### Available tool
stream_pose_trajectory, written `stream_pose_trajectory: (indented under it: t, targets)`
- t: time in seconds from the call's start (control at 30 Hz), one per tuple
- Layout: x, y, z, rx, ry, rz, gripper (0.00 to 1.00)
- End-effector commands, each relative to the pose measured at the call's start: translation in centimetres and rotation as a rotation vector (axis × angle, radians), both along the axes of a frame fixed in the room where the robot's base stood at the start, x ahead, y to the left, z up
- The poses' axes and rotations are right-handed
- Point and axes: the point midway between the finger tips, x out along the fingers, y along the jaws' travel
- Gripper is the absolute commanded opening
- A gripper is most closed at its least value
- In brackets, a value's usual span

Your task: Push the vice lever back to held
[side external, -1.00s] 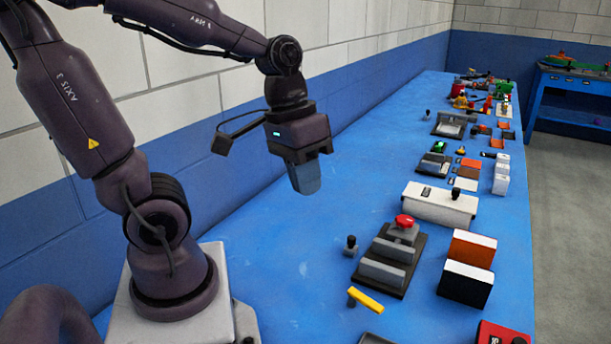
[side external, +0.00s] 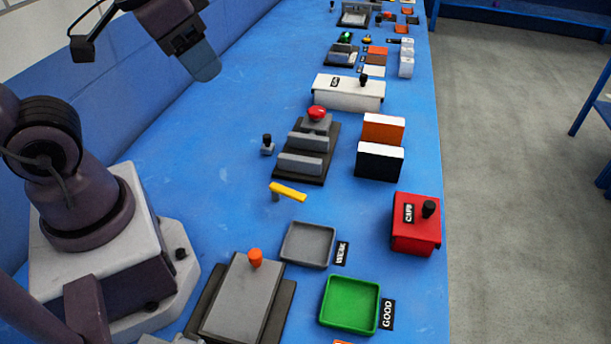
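A vice (side external: 305,151) with two grey jaws on a dark base and a red knob (side external: 317,113) at its far end stands on the blue bench. A yellow lever (side external: 288,191) on a short grey post lies just in front of it. A small black-knobbed lever (side external: 267,143) on a grey foot stands to its left. I cannot tell which is the vice lever. My gripper (side external: 207,68), with blue-grey fingers, hangs above the bench, up and left of the vice and apart from everything. Its fingers overlap from this angle, so their opening is hidden.
A white box (side external: 348,93) stands behind the vice. Orange (side external: 383,129) and black (side external: 379,162) blocks stand to its right. In front are a grey tray (side external: 308,245), a green tray (side external: 350,304), a red CAPS box (side external: 416,224) and a grey plate with an orange knob (side external: 255,258).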

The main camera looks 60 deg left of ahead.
Motion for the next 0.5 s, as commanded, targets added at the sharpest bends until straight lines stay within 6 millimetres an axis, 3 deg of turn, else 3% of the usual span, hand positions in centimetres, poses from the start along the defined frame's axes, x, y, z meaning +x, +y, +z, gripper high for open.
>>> stream_pose_trajectory:
  t: [0.27,0.5]
  targets:
    - [4.3,0.2,-5.9,0.037,0.284,-0.099,0.45]
    - [8.5,0.3,-12.6,0.089,0.444,-0.414,0.45]
